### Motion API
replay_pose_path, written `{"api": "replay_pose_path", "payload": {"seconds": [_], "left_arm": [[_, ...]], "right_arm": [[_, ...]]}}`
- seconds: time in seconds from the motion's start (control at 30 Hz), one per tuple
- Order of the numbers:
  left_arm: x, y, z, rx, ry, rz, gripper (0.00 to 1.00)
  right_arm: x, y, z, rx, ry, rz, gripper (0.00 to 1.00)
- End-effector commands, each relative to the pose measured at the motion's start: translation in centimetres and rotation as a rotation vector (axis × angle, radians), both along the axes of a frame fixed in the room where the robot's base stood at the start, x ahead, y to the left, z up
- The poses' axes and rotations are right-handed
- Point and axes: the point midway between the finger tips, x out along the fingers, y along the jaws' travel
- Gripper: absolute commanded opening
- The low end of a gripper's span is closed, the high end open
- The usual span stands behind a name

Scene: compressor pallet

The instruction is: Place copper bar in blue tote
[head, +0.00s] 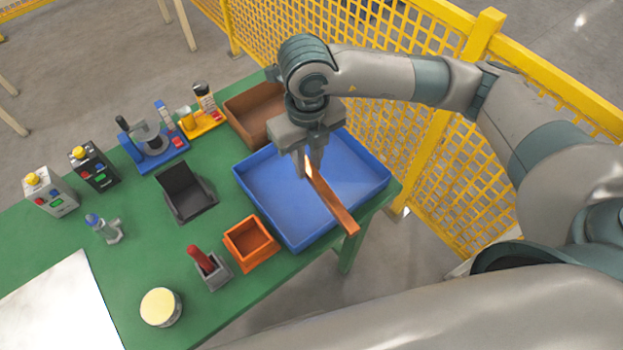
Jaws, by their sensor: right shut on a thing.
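The copper bar (332,204) is a long, flat orange-brown strip. My right gripper (312,170) is shut on it near its far end. The bar shows over the blue tote (262,211), with its near end reaching across the tote's front right wall. I cannot tell whether the bar touches the tote. The tote is a wide, shallow open box on the green table; the bare part of its floor that shows is empty. The gripper body hides part of the tote's back wall. My left gripper is not in view.
A brown bin (247,112) stands behind the tote. An orange bin (250,241), a grey holder with a red handle (207,266) and a black holder (186,192) stand to the left on the green table (140,240). A yellow mesh fence (455,170) runs behind and right.

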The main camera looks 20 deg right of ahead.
Motion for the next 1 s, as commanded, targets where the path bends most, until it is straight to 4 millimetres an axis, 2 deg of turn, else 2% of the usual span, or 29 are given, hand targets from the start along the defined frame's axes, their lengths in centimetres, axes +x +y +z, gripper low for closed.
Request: {"api": "replay_pose_path", "payload": {"seconds": [0.4, 0.6, 0.8, 1.0], "left_arm": [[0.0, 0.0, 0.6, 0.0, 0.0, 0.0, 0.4], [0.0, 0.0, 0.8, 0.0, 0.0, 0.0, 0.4], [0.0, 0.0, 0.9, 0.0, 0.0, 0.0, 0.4], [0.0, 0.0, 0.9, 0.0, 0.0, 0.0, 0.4]], "right_arm": [[-0.7, -5.1, -1.6, -0.001, 0.001, -0.919, 0.0], [-1.2, -7.3, -2.1, -0.002, 0.0, -1.271, 0.0], [-1.5, -8.4, -2.4, 0.0, -0.002, -1.442, 0.0], [-1.5, -8.6, -2.4, 0.0, -0.003, -1.468, 0.0]]}}
